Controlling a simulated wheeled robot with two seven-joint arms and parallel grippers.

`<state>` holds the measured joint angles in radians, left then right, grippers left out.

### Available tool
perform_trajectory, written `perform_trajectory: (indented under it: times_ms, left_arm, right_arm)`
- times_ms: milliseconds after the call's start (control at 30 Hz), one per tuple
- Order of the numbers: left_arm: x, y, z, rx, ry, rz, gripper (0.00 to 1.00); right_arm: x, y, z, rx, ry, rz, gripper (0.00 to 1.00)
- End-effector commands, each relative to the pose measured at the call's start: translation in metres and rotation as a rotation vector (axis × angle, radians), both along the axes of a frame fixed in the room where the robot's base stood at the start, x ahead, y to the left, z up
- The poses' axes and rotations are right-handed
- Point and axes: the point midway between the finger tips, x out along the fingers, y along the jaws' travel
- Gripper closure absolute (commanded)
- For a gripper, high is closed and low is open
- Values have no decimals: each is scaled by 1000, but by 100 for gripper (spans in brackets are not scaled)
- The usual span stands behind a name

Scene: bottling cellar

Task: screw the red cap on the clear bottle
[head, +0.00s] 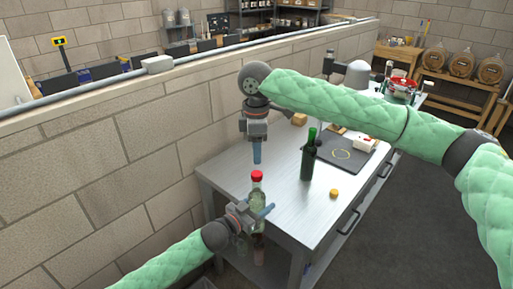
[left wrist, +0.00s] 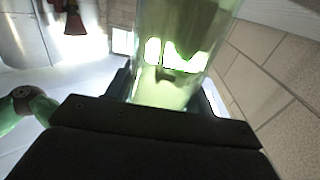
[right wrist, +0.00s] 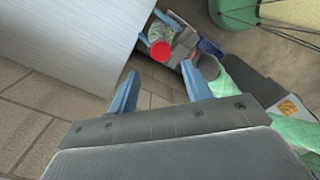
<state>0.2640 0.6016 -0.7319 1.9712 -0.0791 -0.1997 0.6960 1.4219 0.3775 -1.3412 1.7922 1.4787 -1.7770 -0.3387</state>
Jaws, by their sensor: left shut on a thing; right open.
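The clear bottle (head: 257,197) is upright near the table's front left corner, with the red cap (head: 257,175) on top of its neck. How tightly the cap sits cannot be told. My left gripper (head: 262,214) is shut around the bottle's body; the greenish glass (left wrist: 185,45) fills the middle of the left wrist view. My right gripper (head: 257,154) is open and empty, pointing down above the cap and apart from it. In the right wrist view the red cap (right wrist: 161,51) shows beyond and between the open fingers (right wrist: 160,82).
A block wall (head: 150,150) runs close along the left. Bare tabletop lies between the two bottles.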

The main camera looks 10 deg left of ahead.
Motion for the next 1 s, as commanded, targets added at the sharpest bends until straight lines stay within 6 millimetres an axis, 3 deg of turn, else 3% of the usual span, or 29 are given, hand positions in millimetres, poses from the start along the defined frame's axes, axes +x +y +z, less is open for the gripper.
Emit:
perform_trajectory:
  times_ms: [167, 600, 1000]
  left_arm:
    - [0, 0, 1, -1, -2, 0, 100]
    - [0, 0, 2, -1, -2, 0, 100]
    - [0, 0, 2, -1, -2, 0, 100]
  right_arm:
    - [0, 0, -11, -1, 1, -1, 51]
    - [-1, 0, -67, 0, 1, -1, 51]
    - [-1, -1, -80, 0, 0, -1, 51]
